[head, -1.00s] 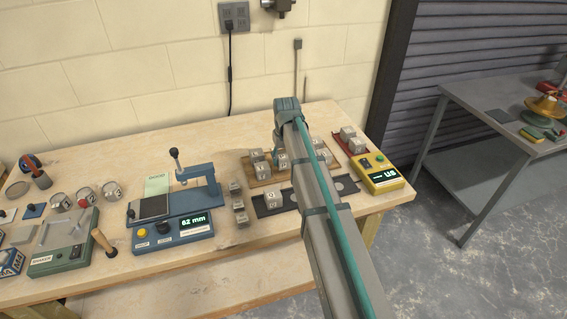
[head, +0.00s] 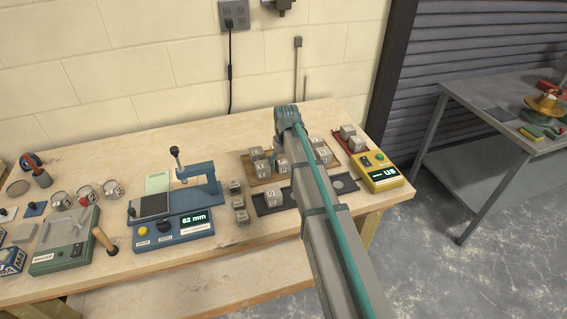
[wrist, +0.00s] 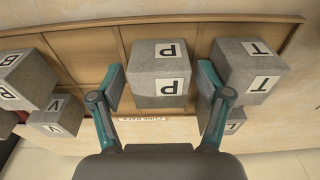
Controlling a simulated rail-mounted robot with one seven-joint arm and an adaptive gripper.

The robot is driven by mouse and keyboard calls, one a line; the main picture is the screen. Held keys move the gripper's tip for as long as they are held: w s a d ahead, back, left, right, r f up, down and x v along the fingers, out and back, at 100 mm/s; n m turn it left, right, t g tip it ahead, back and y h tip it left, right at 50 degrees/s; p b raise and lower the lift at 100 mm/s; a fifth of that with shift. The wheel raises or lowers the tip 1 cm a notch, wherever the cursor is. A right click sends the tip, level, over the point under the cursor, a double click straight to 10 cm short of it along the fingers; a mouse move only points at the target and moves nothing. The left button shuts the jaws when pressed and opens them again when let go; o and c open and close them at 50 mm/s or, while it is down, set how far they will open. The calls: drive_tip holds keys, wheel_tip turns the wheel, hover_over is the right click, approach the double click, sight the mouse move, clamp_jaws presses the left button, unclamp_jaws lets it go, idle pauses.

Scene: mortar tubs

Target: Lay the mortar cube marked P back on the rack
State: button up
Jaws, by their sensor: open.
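The mortar cube marked P (wrist: 160,62) is grey with a white label and sits over a middle bay of the wooden rack (wrist: 90,40) in the wrist view. My gripper (wrist: 162,84) is open, with one teal finger on each side of the P cube. A narrow gap shows at the left finger; contact at the right finger is hard to judge. In the head view the wooden rack (head: 266,180) stands at the back right of the bench, and my arm hides part of it and the fingertips.
In the head view a dark holder (head: 262,208) with a cube lies in front of the rack. A yellow meter (head: 382,178) and a blue gauge (head: 172,215) stand either side.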

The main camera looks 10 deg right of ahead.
sight(285, 162)
wheel_tip(285, 162, up, 12)
drive_tip(key=s+b, duration=0.1)
drive_tip(key=b, duration=0.1)
drive_tip(key=shift+s+r, duration=0.15)
drive_tip(key=shift+s, duration=0.1)
drive_tip(key=shift+d, duration=0.1)
idle(0.3)
